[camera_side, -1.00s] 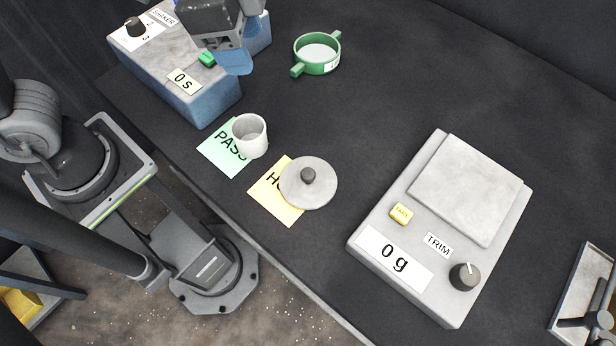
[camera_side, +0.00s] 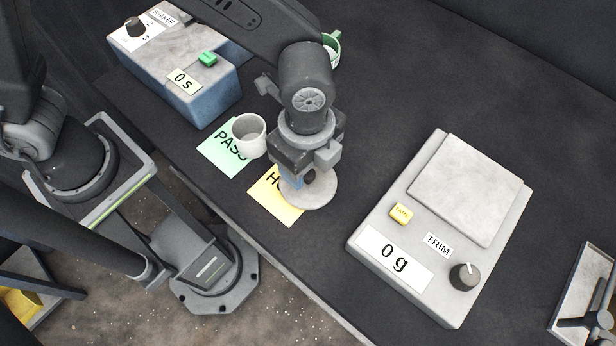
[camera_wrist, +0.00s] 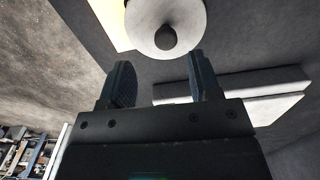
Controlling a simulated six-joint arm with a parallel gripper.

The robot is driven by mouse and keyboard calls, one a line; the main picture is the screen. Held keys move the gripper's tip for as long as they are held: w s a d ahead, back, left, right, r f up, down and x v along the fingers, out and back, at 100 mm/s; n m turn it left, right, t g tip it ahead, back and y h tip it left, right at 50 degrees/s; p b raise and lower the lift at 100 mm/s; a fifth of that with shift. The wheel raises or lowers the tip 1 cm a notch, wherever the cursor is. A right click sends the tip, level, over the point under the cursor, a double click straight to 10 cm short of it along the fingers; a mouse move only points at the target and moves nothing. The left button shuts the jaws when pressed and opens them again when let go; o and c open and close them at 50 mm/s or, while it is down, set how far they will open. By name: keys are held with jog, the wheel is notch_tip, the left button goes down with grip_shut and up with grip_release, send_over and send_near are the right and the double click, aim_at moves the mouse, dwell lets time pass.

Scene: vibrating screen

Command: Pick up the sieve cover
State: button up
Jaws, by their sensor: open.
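The sieve cover (camera_side: 321,196) is a pale grey disc with a dark round knob. It lies partly on the yellow card (camera_side: 272,204) in the side view, with its upper part hidden behind my gripper (camera_side: 303,182). In the wrist view the whole knob of the sieve cover (camera_wrist: 166,37) shows beyond the fingertips. My gripper (camera_wrist: 157,72) is open and empty there, its two fingers apart with only table between them. In the side view it points down over the cover. I cannot tell how high the fingertips are above the knob.
A white cup (camera_side: 249,136) stands on the green PASS card (camera_side: 221,152), close left of my gripper. The shaker box (camera_side: 190,88) is at the upper left. A green-rimmed sieve (camera_side: 333,45) is partly hidden behind my arm. A scale (camera_side: 375,240) stands to the right.

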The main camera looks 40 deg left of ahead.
aim_at(308, 175)
jog(key=f, duration=0.5)
jog(key=shift+w+a+f, duration=0.2)
jog(key=shift+w+f, duration=0.1)
jog(key=shift+w, duration=0.1)
jog(key=c, duration=1.1)
